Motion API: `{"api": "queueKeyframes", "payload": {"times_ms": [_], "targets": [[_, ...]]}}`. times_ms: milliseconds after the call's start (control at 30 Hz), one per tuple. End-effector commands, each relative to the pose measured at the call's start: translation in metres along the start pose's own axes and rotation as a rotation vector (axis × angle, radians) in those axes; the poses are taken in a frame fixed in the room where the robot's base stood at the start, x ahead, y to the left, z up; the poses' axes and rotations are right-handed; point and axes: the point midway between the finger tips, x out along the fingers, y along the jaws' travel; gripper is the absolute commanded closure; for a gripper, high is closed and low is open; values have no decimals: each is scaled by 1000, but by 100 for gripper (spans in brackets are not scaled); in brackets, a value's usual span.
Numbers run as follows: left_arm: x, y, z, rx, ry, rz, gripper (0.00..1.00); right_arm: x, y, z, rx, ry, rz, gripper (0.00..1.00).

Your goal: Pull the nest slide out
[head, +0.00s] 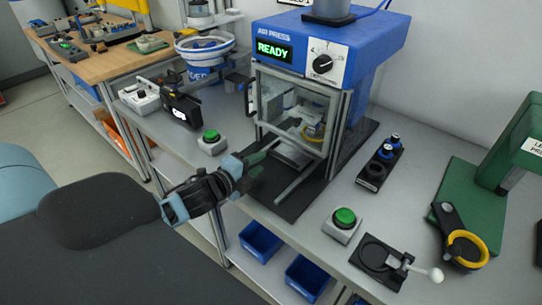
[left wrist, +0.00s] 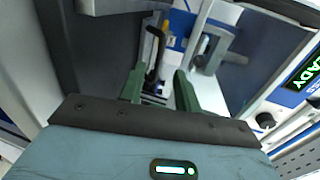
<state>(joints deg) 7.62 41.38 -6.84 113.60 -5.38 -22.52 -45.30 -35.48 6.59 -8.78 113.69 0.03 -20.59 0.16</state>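The blue air press (head: 335,38) stands on the bench, its display reading READY. Behind its clear framed front panel (head: 297,140) I see a yellow ring and metal parts. The nest slide is mostly hidden inside the press, and I cannot make out its outline. Slide rails (head: 296,183) run out onto a dark base plate (head: 290,207) at the front. My left gripper (head: 260,162) is at the left front of the press, near the rails. In the left wrist view its green fingers (left wrist: 158,88) are apart, with a dark upright part beyond them. My right gripper is not in view.
Green-topped button boxes (head: 212,143) and (head: 344,224) stand left and right of the press front. A dark holder with blue-topped parts (head: 380,162), a toggle clamp fixture (head: 385,262) and a green press (head: 478,190) stand to the right. Blue bins (head: 260,241) sit below.

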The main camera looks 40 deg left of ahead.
Motion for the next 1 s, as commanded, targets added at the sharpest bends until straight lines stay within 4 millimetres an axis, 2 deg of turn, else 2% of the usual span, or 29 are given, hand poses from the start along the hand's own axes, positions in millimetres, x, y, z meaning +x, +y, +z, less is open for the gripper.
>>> {"api": "queueKeyframes", "payload": {"times_ms": [200, 400, 600, 867, 1000], "targets": [[30, -1, 0, -3, -1, -2, 67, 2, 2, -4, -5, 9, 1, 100], [51, -1, 0, -4, 0, -1, 67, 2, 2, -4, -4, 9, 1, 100], [60, -1, -1, -2, 2, -1, 67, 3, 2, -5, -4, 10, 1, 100], [61, 0, -1, -2, 1, 0, 67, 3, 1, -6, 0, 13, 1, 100], [61, 0, -1, -2, 1, 0, 84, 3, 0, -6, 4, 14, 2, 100]]}}
